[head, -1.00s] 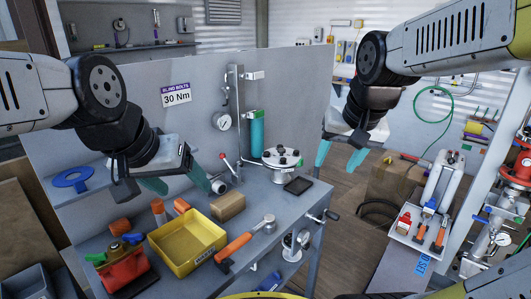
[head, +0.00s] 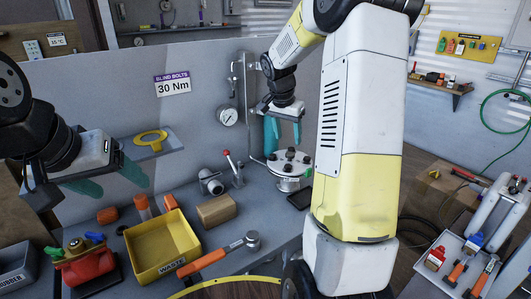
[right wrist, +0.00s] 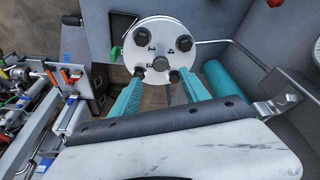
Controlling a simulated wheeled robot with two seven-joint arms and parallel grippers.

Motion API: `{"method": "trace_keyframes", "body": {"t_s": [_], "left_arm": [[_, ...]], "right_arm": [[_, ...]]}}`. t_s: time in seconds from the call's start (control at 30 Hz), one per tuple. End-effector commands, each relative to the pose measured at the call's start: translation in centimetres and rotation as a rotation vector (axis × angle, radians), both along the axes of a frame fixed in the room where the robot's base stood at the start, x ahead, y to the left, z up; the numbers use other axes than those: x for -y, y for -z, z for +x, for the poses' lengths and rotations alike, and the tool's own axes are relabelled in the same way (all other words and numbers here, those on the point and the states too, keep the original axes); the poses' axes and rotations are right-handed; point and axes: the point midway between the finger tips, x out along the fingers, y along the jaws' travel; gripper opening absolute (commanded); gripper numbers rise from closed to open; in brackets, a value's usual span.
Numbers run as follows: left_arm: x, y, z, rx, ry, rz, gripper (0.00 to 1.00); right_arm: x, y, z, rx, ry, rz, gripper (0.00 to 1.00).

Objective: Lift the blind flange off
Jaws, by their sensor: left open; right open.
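The blind flange (head: 290,163) is a pale round disc with several black bolts, sitting on a short pipe stub on the bench. In the right wrist view the flange (right wrist: 158,38) shows its bolts, a dark centre knob and small numbers. My right gripper (head: 284,138) is open, fingers pointing down, just above the flange in the head view. In the right wrist view its teal fingertips (right wrist: 160,77) are at the flange's near edge, either side of a lower bolt; contact cannot be told. My left gripper (head: 118,184) is open and empty over the bench's left side.
A yellow waste bin (head: 163,246), a brown box (head: 216,210) and an orange-handled wrench (head: 204,261) lie left of the flange. A pressure gauge (head: 228,117) stands behind it. A dark tray (head: 299,198) is beside it. A yellow ring (head: 151,141) is on a wall shelf.

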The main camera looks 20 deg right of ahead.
Motion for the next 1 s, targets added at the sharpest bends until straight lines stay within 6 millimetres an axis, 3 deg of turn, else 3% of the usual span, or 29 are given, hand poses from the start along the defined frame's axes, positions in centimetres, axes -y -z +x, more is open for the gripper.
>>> {"method": "trace_keyframes", "body": {"t_s": [0.37,0.6,0.87,1.0], "left_arm": [[0.0,0.0,0.0,0.0,0.0,0.0,0.72],[0.0,0.0,0.0,0.0,0.0,0.0,0.72],[0.0,0.0,0.0,0.0,0.0,0.0,0.72],[0.0,0.0,0.0,0.0,0.0,0.0,0.72]], "right_arm": [[0.8,3.5,0.8,-0.002,0.003,0.0,0.54],[1.5,6.9,1.5,-0.003,0.004,0.001,0.54],[1.7,7.4,1.7,0.0,0.002,0.0,0.54],[1.6,7.4,1.7,0.0,0.002,0.0,0.28]]}}
